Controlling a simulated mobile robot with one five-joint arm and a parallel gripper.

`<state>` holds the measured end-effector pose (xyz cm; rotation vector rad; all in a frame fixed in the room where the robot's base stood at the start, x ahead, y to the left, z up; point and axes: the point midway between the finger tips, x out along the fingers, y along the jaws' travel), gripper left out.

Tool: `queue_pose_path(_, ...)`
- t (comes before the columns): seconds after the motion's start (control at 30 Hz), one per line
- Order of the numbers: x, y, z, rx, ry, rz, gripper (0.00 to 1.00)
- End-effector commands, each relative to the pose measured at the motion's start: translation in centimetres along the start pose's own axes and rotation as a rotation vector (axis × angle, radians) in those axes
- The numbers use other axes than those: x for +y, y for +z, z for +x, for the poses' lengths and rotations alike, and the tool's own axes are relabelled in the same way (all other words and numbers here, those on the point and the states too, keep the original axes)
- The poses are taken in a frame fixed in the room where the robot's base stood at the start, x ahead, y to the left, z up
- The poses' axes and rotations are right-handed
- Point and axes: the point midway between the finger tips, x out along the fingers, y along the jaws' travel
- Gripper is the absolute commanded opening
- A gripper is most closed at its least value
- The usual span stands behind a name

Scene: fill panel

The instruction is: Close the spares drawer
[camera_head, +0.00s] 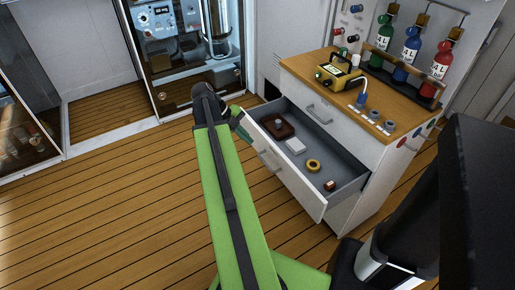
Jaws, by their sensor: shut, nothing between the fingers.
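The spares drawer (283,178) is pulled well out of the white cabinet, with its front panel and handle facing the lower left. Inside lie a dark brown block (278,127), a pale block (295,146), a yellow ring (313,165) and a small copper-coloured piece (329,185). My green arm rises left of the drawer and bends at its black joint. My gripper (243,132) shows only in small part beyond the arm, close to the drawer front's far left end. It is shut and empty. I cannot tell whether it touches the drawer.
The wooden cabinet top (320,75) carries a yellow device (338,74), a blue-topped item and grey rings. Green, blue and red bottles (411,45) stand in a rack behind. The plank floor (100,200) at left is clear.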

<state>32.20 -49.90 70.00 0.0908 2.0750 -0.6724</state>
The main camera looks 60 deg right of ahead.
Motion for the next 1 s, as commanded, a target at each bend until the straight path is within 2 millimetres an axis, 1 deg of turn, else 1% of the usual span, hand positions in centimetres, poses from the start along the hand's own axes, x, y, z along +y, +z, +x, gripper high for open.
queue_pose_path(0.03,0.4,0.2,1.5,0.0,0.001,0.001,0.0)
queue_pose_path(0.1,0.5,0.3,3.1,0.001,0.001,0.002,0.0)
queue_pose_path(0.3,0.6,0.4,7.5,-0.001,0.001,0.0,0.0)
queue_pose_path(0.43,0.5,0.3,10.1,0.0,0.001,-0.001,0.0)
queue_pose_path(0.47,-0.6,0.2,9.6,0.0,0.001,0.0,0.0)
queue_pose_path(0.5,-1.3,0.1,9.7,0.0,0.001,-0.001,0.0)
queue_pose_path(0.63,-2.7,0.1,10.4,-0.001,0.0,-0.002,0.0)
queue_pose_path(0.8,-3.4,0.1,10.8,-0.001,0.0,-0.004,0.0)
queue_pose_path(1.0,-3.4,0.1,10.8,-0.002,0.0,-0.005,0.0)
